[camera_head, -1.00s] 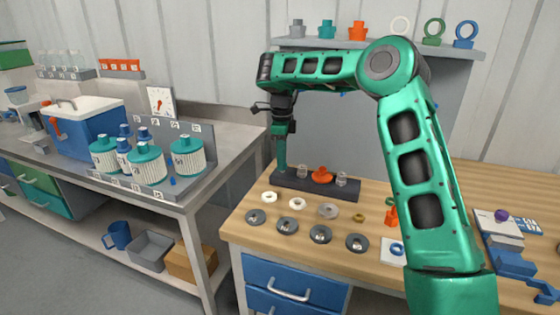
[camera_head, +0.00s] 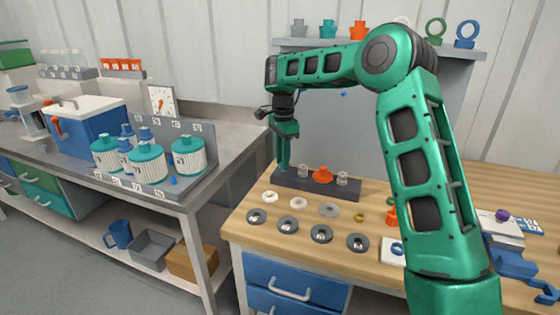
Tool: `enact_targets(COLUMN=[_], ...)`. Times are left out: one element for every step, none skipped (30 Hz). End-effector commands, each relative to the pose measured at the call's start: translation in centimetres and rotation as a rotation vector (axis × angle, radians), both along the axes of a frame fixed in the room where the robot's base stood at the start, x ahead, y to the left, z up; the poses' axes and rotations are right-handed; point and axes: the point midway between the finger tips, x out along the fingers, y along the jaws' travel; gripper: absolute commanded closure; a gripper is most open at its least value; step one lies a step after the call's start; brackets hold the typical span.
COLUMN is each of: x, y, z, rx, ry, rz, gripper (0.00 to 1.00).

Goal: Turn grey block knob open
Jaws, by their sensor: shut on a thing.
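A long dark grey block (camera_head: 318,187) lies on the wooden bench near its back left. An orange fitting (camera_head: 322,175) stands on it between two pale grey fittings, one on the left (camera_head: 303,171) and one on the right (camera_head: 342,179). My gripper (camera_head: 284,167) points straight down at the block's left end, left of these fittings. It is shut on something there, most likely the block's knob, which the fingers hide. I cannot make out the knob's angle.
Grey discs (camera_head: 288,224) and pale rings (camera_head: 298,203) lie in front of the block. A shelf (camera_head: 380,47) with coloured fittings and rings hangs behind my arm. Teal-lidded vessels (camera_head: 147,164) stand on the left bench. A floor gap separates the benches.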

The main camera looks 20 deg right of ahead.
Motion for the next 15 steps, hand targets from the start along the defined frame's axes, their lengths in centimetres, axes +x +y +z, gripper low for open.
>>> enact_targets(x=[0.58,0.59,0.57,0.57,0.55,0.53,0.52,0.51,0.47,0.46,0.45,0.43,0.42,0.42,0.41], y=[-0.35,-0.36,-0.35,-0.34,-0.33,-0.24,-0.25,-0.21,-0.19,-0.18,-0.15,-0.08,-0.08,-0.04,-0.01], z=[0.41,0.42,0.45,0.46,0.47,0.47,0.46,0.46,0.44,0.43,0.42,0.43,0.43,0.44,0.45], rx=[-0.004,-0.004,-0.005,-0.004,-0.004,-0.004,-0.004,-0.004,-0.003,-0.003,-0.003,-0.003,-0.003,-0.002,-0.002], ry=[-0.021,-0.021,-0.021,-0.021,-0.021,-0.021,-0.02,-0.02,-0.02,-0.02,-0.019,-0.019,-0.019,-0.02,-0.02], rz=[0.039,0.068,0.106,0.134,0.163,0.203,0.23,0.26,0.299,0.327,0.356,0.396,0.424,0.453,0.491], gripper=[0.99,0.99,0.99,0.99,0.99,0.99,0.99,0.99,0.99,0.99,0.99,0.99,0.99,0.99,0.99])
